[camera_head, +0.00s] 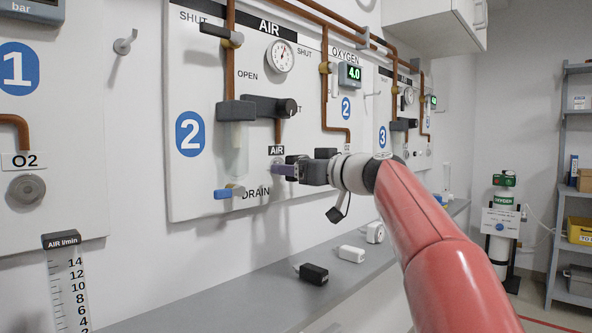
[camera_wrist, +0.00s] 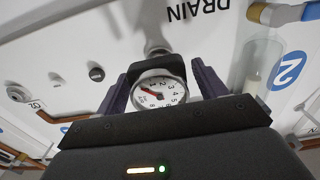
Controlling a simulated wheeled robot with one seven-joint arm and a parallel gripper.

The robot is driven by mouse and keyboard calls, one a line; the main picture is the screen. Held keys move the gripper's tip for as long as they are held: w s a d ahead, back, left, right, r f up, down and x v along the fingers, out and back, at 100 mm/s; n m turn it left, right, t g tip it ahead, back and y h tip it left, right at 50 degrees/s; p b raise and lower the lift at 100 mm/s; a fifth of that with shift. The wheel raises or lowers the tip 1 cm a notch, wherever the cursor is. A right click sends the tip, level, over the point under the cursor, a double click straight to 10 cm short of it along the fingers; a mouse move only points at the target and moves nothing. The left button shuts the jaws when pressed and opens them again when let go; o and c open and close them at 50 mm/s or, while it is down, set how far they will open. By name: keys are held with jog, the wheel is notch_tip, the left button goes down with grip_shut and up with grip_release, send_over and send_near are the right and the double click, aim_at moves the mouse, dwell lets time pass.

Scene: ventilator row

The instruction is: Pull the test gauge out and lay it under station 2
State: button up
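The test gauge (camera_wrist: 158,94) has a round white dial in a dark housing. In the wrist view it is at the wall end of a grey fitting, in front of the white panel. In the head view it is mostly hidden by my gripper (camera_head: 284,170), at the outlet below the AIR label on station 2's panel (camera_head: 205,100). My gripper's two dark purple fingers stand on either side of the gauge housing in the wrist view. A narrow gap seems to show at the right finger; contact at the left is unclear. The grey ledge (camera_head: 225,305) runs below the stations.
On the ledge lie a black box (camera_head: 314,275), a white box (camera_head: 351,253) and a white device (camera_head: 375,233). The ledge left of the black box is bare. A blue drain valve (camera_head: 229,192) sticks out left of my gripper. A shelf rack (camera_head: 565,180) and green-topped cylinder (camera_head: 503,215) stand right.

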jog(key=c, duration=1.3)
jog(key=shift+b+v, duration=0.85)
jog(key=shift+v, duration=0.45)
jog(key=shift+b+v, duration=1.75)
jog(key=shift+v, duration=1.6)
jog(key=shift+f, duration=0.1)
